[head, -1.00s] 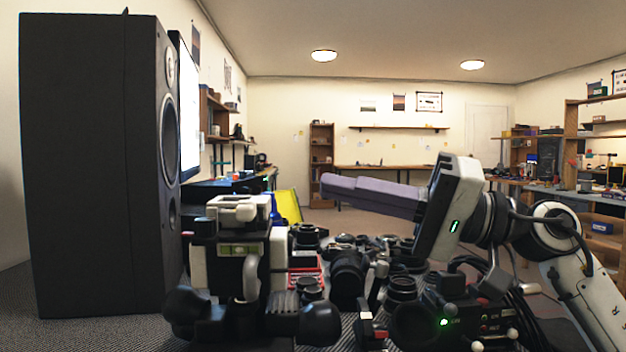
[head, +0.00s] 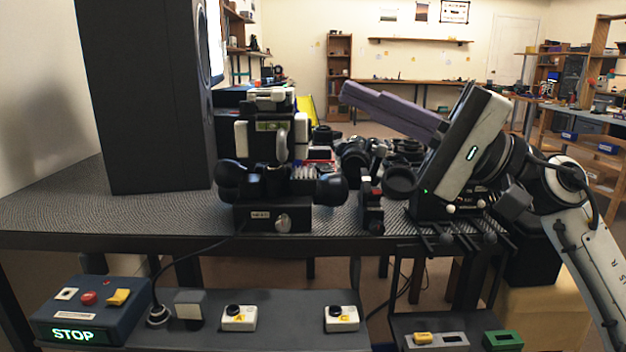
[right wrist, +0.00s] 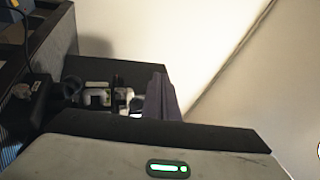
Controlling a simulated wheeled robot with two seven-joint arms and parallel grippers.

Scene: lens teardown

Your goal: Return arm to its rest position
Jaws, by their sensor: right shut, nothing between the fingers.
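My right arm (head: 585,240) comes in from the right edge in the head view. Its gripper (head: 346,91) has long purple-grey fingers lying together, empty, pointing left and slightly up above the bench clutter. The gripper body (head: 468,140) is white and black with a small lit green bar. In the right wrist view the shut fingers (right wrist: 160,97) point away from the camera, with part of the bench behind them. My left gripper is not in view.
The patterned bench (head: 60,212) carries a tall black speaker (head: 148,95), a black-and-white instrument (head: 262,140), and several lenses (head: 355,155) below the gripper. A STOP box (head: 90,310) and a panel with white switches (head: 240,318) sit lower, in front. The bench's front left is clear.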

